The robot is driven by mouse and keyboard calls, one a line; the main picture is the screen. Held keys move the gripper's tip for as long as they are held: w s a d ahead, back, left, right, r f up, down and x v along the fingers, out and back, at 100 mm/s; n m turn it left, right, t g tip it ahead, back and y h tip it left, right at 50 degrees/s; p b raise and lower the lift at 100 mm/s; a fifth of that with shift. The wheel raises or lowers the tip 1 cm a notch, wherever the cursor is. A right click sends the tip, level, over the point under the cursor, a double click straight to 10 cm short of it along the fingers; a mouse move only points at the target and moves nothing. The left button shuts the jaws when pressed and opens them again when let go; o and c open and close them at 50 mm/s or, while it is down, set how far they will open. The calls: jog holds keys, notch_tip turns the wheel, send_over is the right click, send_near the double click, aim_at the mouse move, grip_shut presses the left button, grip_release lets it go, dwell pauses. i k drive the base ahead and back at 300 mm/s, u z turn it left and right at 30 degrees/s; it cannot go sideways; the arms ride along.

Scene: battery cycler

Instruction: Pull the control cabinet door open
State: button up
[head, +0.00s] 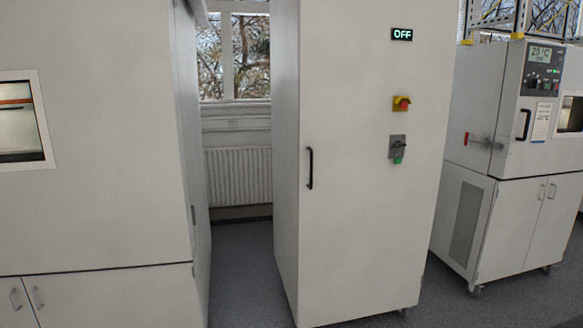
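The control cabinet (284,200) is tall and pale grey and stands in the middle of the head view. Its door (360,230) faces me and looks closed. A black vertical bar handle (310,168) sits near the door's left edge. On the right side of the door are a display reading OFF (401,34), a red and yellow switch (401,103) and a grey switch plate with a green part (397,148). My gripper is not in view.
A large pale cabinet with a small window (110,140) stands at the left. A chamber unit on castors (500,150) stands at the right, with a display reading about 20 °C. Grey floor (240,270) shows between the cabinets. A radiator (240,176) and window are behind.

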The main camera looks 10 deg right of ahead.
aim_at(366, 219)
jog(key=u, duration=0.5)
jog(key=i, duration=0.55)
jog(key=u, duration=0.7)
jog(key=i, duration=0.55)
jog(key=u, duration=0.25)
